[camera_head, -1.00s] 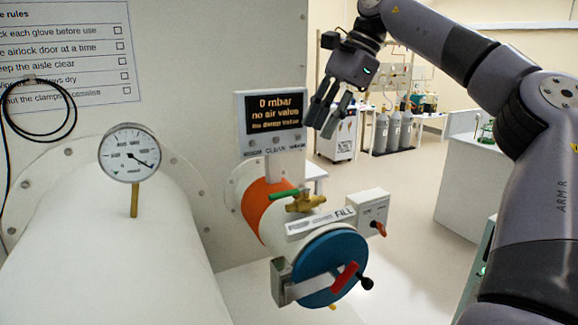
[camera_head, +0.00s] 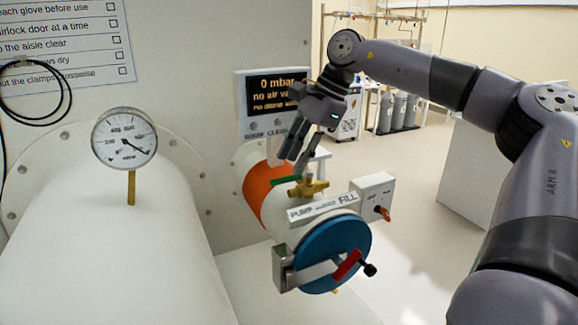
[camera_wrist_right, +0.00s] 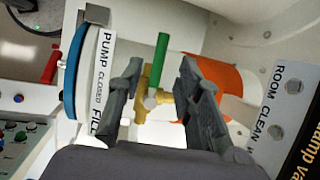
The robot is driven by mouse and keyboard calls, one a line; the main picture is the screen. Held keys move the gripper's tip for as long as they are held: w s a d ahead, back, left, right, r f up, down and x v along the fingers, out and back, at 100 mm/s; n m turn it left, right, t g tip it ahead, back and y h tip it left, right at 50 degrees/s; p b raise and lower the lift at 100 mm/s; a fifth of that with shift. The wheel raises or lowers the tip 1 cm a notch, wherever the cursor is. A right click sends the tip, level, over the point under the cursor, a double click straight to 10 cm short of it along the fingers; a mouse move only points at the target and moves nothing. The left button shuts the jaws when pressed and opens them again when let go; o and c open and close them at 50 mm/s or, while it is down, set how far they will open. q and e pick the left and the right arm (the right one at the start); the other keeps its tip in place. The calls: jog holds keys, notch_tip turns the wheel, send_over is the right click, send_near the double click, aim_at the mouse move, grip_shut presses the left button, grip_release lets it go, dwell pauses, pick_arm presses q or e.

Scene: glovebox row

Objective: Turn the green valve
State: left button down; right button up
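The green valve handle (camera_head: 286,180) is a thin lever on a brass valve body (camera_head: 311,188), on top of the small white airlock cylinder. My right gripper (camera_head: 292,164) is just above the valve, fingers pointing down. In the right wrist view the green handle (camera_wrist_right: 159,58) and brass body (camera_wrist_right: 150,100) show between the two spread fingers of my right gripper (camera_wrist_right: 161,64). The fingers appear apart from the handle on both sides. My left gripper is not in view.
The cylinder has a blue round door (camera_head: 335,245) with a red-handled clamp, an orange band (camera_head: 262,192) and a PUMP/FILL label. A white switch box (camera_head: 372,193) sits beside it. A display panel (camera_head: 262,97) stands behind the gripper. A pressure gauge (camera_head: 124,138) is left.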

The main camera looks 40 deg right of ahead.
aim_at(288, 178)
jog(key=x, duration=0.3)
jog(key=shift+a+f+p, duration=0.1)
jog(key=shift+a+p, duration=0.05)
jog(key=shift+p, duration=0.15)
jog(key=shift+w+f, duration=0.1)
jog(key=shift+f, duration=0.2)
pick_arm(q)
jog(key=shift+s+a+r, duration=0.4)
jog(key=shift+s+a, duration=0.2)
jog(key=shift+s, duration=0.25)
pick_arm(e)
jog(key=shift+c, duration=0.3)
jog(key=c, duration=0.7)
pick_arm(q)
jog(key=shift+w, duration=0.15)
pick_arm(e)
jog(key=shift+r, duration=0.1)
